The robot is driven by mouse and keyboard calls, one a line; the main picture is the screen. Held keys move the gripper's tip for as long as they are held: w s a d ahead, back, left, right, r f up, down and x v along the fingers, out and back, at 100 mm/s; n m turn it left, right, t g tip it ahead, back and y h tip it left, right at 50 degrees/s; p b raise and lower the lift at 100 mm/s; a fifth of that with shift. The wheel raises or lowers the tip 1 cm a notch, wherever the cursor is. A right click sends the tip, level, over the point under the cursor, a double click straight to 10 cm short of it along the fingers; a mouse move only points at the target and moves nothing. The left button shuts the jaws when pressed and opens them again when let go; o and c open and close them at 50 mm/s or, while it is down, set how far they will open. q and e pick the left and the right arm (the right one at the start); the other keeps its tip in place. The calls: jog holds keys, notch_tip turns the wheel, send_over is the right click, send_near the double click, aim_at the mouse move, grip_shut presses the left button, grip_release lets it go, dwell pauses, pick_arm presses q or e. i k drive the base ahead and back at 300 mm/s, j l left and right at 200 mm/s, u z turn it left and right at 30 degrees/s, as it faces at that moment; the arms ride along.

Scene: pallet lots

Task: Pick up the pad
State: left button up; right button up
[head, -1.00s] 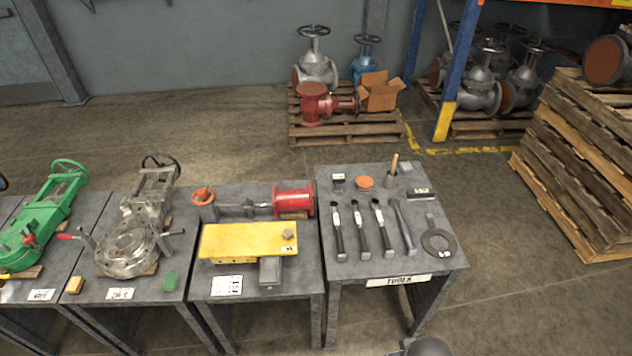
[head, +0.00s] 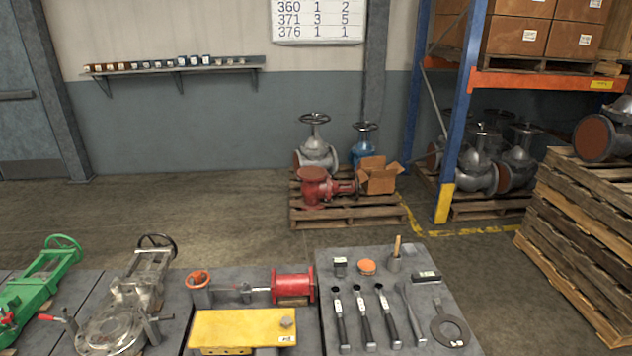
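The green pad on the bench with the grey valve is below the lower edge of the current head view. A round orange disc (head: 367,266) lies on the tools table (head: 455,303); I cannot tell whether it is a pad. The silver-grey valve (head: 115,328) lies on its bench at the lower left, its near part cut off by the picture edge. Neither of my grippers is in view.
A yellow plate (head: 240,328) and a red valve (head: 293,284) are on the middle bench. A green valve (head: 38,283) is at left. Stacked pallets (head: 580,235) stand at right.

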aim_at(409, 249)
jog(key=u, duration=1)
jog(key=z, duration=1.6)
